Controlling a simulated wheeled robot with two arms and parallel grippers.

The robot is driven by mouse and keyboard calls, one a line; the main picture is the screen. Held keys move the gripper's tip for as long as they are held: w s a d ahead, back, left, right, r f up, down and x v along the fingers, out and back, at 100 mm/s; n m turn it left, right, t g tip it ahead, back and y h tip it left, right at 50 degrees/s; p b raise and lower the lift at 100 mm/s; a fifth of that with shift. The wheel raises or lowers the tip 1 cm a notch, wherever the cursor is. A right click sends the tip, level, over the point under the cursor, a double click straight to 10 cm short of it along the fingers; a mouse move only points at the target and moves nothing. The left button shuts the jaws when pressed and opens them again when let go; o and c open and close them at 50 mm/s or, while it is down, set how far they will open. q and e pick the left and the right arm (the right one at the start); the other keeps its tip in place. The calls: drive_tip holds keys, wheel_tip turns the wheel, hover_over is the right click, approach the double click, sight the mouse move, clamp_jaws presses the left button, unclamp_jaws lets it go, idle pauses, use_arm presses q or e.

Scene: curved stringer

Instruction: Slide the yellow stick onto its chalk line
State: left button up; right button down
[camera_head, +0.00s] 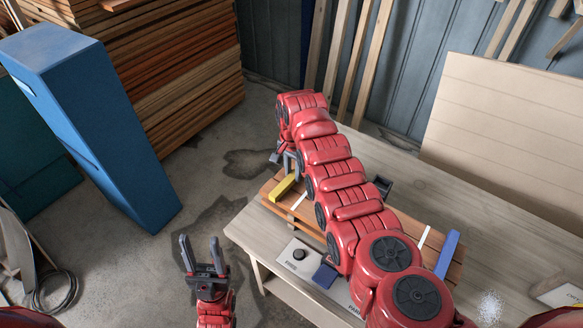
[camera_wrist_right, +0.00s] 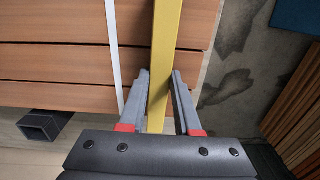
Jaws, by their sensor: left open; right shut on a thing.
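The yellow stick (camera_head: 283,187) lies at the left end of a brown slatted board (camera_head: 323,228) on the table. A white chalk line (camera_head: 299,200) runs just right of it with a gap between. In the right wrist view, the yellow stick (camera_wrist_right: 166,55) and the white line (camera_wrist_right: 114,55) run nearly parallel, apart. My right gripper (camera_wrist_right: 160,78) is shut on the yellow stick; in the head view its arm hides most of the board's middle. My left gripper (camera_head: 200,241) is open and empty, left of the table over the floor.
A blue stick (camera_head: 447,254) and another white line (camera_head: 424,238) are at the board's right end. A blue block (camera_head: 325,275) and a black knob (camera_head: 299,254) sit at the front. A dark open box (camera_head: 382,187) is behind. A blue cabinet (camera_head: 93,125) stands left.

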sight(305, 187)
drive_tip(key=shift+s+d+r+p, duration=0.1)
drive_tip(key=shift+s+d+p, duration=0.45)
drive_tip(key=shift+p, duration=1.1)
drive_tip(key=shift+s+d+p, duration=0.15)
drive_tip(key=shift+d+p, duration=0.3)
drive_tip(key=shift+p, duration=0.1)
drive_tip(key=shift+s+d+p, duration=0.5)
drive_tip(key=shift+d+p, duration=0.1)
drive_tip(key=shift+p, duration=0.2)
drive_tip(key=shift+s+d, duration=0.2)
drive_tip(key=shift+d, duration=0.05)
drive_tip(key=shift+s+d+p, duration=0.2)
drive_tip(key=shift+d+p, duration=0.15)
drive_tip(key=shift+d, duration=0.05)
drive_tip(key=shift+s+d, duration=0.2)
drive_tip(key=shift+s, duration=0.05)
drive_tip(key=c, duration=0.5)
unclamp_jaws()
drive_tip(key=shift+c, duration=0.2)
